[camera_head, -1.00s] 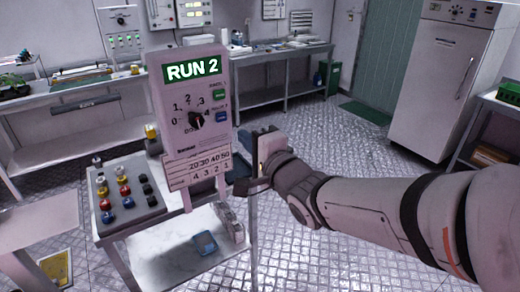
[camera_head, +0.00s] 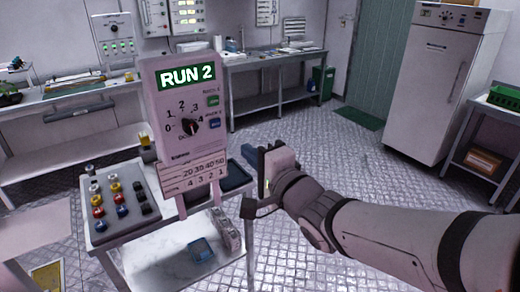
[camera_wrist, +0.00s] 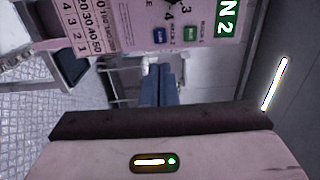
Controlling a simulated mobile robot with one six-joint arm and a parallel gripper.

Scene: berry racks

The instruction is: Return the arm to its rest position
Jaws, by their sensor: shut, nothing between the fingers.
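My arm reaches in from the right in the head view. My gripper (camera_head: 247,153) is just right of the control panel (camera_head: 161,110), apart from it as far as I can tell. In the wrist view its blue fingers (camera_wrist: 159,85) are together with nothing between them. The panel stands upright, with a lit green "RUN 2" display (camera_head: 187,76) and a dark dial (camera_head: 189,124) with numbered marks. The panel also shows sideways in the wrist view (camera_wrist: 130,25). The dial's exact pointing is too small to tell.
A cart (camera_head: 150,270) bears a tray of coloured knobs or caps (camera_head: 133,225) and a dark tray (camera_head: 237,177). A blue item (camera_head: 201,250) lies on its lower shelf. A white cabinet (camera_head: 440,80) stands at the back right. Open floor (camera_head: 330,140) lies behind my arm.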

